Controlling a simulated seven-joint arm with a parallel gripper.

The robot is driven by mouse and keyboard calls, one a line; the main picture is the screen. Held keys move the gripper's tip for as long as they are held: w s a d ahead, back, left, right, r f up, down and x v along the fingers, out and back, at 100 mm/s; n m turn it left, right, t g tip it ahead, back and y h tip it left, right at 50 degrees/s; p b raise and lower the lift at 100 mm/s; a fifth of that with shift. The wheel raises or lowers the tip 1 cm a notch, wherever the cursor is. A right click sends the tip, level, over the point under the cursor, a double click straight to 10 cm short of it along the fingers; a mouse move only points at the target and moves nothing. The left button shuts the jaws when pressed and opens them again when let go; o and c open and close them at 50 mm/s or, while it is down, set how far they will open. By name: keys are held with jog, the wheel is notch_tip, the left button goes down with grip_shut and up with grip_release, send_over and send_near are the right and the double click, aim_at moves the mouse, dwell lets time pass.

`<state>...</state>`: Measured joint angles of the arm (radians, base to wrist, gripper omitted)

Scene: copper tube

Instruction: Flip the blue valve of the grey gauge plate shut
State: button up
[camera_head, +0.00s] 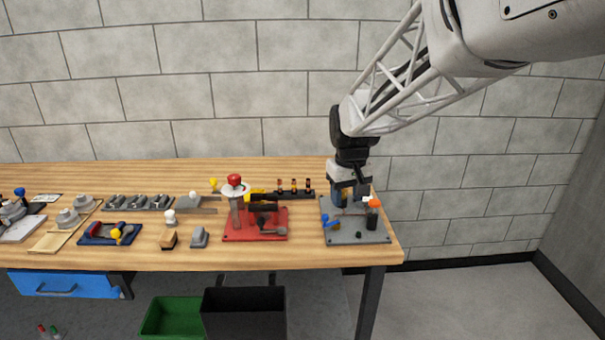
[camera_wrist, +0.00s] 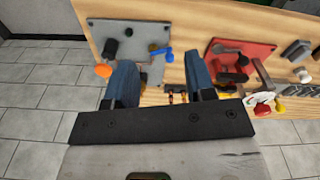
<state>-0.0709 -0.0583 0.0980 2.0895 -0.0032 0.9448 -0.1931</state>
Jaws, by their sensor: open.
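The grey gauge plate (camera_head: 357,236) lies at the right end of the bench. In the wrist view the plate (camera_wrist: 97,43) is at upper left. The blue valve (camera_head: 331,223) is a small lever near the plate's left edge. In the wrist view the blue valve (camera_wrist: 163,54) lies just beyond and between my fingers. My gripper (camera_head: 349,197) is above the plate's back part, pointing down. In the wrist view my gripper (camera_wrist: 160,72) is open, with nothing between its blue fingers. I cannot tell how far its tips are above the plate.
An orange-topped black post (camera_head: 374,214) stands on the plate's right side, close to my gripper. Small parts (camera_head: 293,188) stand in a rack behind. Bare bench separates the two plates.

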jog(key=n, duration=0.1)
send_over(325, 215)
jog(key=shift+g, duration=0.4)
notch_tip(325, 215, down, 7)
jog(key=shift+r, duration=0.15)
jog(key=shift+f, duration=3.95)
grip_shut()
